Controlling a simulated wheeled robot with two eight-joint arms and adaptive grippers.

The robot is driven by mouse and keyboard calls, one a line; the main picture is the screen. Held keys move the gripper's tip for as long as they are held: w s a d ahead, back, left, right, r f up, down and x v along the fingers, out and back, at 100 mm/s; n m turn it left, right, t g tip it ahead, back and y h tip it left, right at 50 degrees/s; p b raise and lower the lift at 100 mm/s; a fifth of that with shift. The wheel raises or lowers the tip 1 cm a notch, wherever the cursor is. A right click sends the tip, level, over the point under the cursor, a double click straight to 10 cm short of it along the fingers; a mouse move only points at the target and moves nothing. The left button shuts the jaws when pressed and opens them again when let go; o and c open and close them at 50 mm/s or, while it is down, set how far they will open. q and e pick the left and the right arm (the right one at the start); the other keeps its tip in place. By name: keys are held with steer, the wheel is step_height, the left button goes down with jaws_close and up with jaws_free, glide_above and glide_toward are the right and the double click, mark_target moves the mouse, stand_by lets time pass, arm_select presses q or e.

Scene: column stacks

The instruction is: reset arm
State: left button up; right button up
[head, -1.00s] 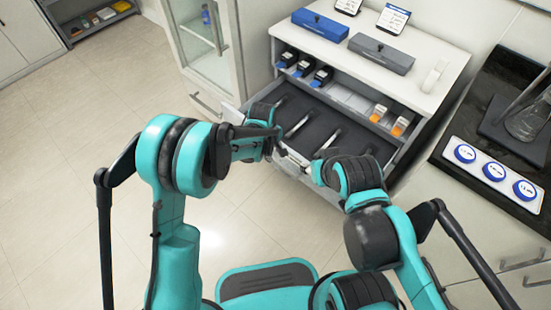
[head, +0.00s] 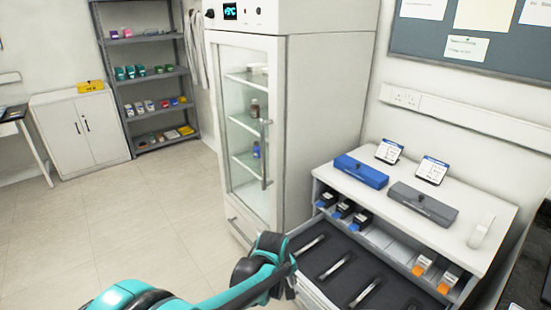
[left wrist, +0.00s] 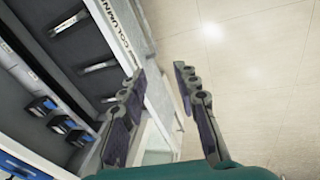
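My left arm comes in low from the left in the head view, with a teal and black wrist part (head: 265,268) beside the left end of the open drawer (head: 345,283). In the left wrist view my left gripper (left wrist: 160,75) is open, its two dark fingers apart with nothing between them. Below it are pale floor and the drawer's labelled white front (left wrist: 108,32). Several slim pale columns lie in the dark-lined drawer, one of them in the middle (head: 335,267). My right gripper is out of view.
A blue case (head: 361,171) and a grey case (head: 422,204) sit on the white cabinet top (head: 468,212). A glass-door fridge (head: 250,150) stands left of the cabinet. The floor (head: 130,235) at the left is clear.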

arm_select(q)
steer(key=s+a+r+m+t, duration=0.2)
steer(key=s+a+r, duration=0.5)
steer(key=a+r, duration=0.35)
steer(key=s+a+r+m+t+y, duration=0.1)
steer(key=s+a+m, duration=0.3)
steer(key=s+a, duration=0.6)
steer(key=shift+s+a+t+y, duration=0.4)
steer(key=shift+s+t, duration=0.4)
steer(key=shift+t, duration=0.1)
stand_by(0.7)
